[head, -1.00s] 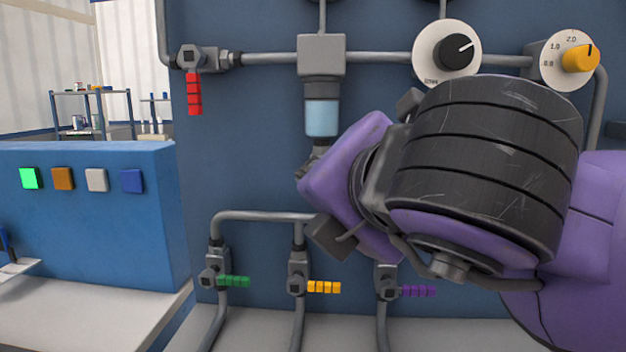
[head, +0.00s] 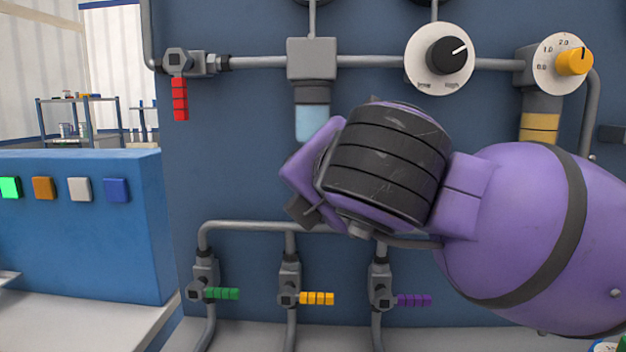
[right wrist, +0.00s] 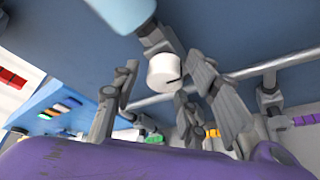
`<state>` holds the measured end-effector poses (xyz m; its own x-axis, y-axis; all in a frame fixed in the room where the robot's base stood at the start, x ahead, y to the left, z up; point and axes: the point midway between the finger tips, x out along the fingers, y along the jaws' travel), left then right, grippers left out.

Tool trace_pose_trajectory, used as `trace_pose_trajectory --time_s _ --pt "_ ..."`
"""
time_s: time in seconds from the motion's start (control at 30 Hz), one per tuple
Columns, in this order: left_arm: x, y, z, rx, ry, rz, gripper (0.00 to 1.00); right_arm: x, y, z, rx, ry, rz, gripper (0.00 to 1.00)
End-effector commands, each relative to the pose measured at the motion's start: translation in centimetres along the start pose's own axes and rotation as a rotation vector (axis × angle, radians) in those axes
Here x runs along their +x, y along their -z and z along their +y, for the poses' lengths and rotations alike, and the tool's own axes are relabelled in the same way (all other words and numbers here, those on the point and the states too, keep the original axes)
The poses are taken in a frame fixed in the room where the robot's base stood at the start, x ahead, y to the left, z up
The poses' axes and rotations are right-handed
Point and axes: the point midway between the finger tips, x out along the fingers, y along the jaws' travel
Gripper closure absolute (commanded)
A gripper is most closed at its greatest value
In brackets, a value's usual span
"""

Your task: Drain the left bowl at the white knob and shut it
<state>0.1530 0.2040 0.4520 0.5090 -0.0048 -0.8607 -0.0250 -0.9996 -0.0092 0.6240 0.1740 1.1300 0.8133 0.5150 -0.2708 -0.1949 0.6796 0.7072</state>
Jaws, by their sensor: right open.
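The left bowl (head: 311,122) is a light-blue cup under a grey pipe block on the dark blue panel. My right wrist covers its lower end in the head view. In the right wrist view the bowl (right wrist: 122,12) comes in at the top, with the white knob (right wrist: 163,72) below it. My right gripper (right wrist: 166,84) is open, with one finger on each side of the knob in that view. I cannot tell whether either finger touches it. The head view hides the knob and most of the gripper. My left gripper is not in view.
A red-handled valve (head: 180,98) is at upper left. Green (head: 221,293), yellow (head: 316,298) and purple (head: 413,300) handles sit on lower pipes. A black dial (head: 446,56), an orange dial (head: 573,62) and a yellow-filled bowl (head: 539,127) are at right. Coloured buttons (head: 79,189) line a blue wall.

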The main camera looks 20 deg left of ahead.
Motion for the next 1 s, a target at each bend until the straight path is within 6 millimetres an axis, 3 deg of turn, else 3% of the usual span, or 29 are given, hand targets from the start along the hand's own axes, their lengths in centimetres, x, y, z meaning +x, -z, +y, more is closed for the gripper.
trace_pose_trajectory --time_s 0.13,0.43,1.0 --pt "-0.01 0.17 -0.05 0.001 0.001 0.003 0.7 -0.02 0.01 0.02 0.0 0.0 0.0 0.61" --pt "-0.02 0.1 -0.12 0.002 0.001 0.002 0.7 -0.08 -0.01 0.13 0.0 -0.003 0.0 0.98" --pt "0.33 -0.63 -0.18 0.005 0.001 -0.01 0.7 -0.11 0.1 0.64 -0.232 0.085 -0.002 0.98"
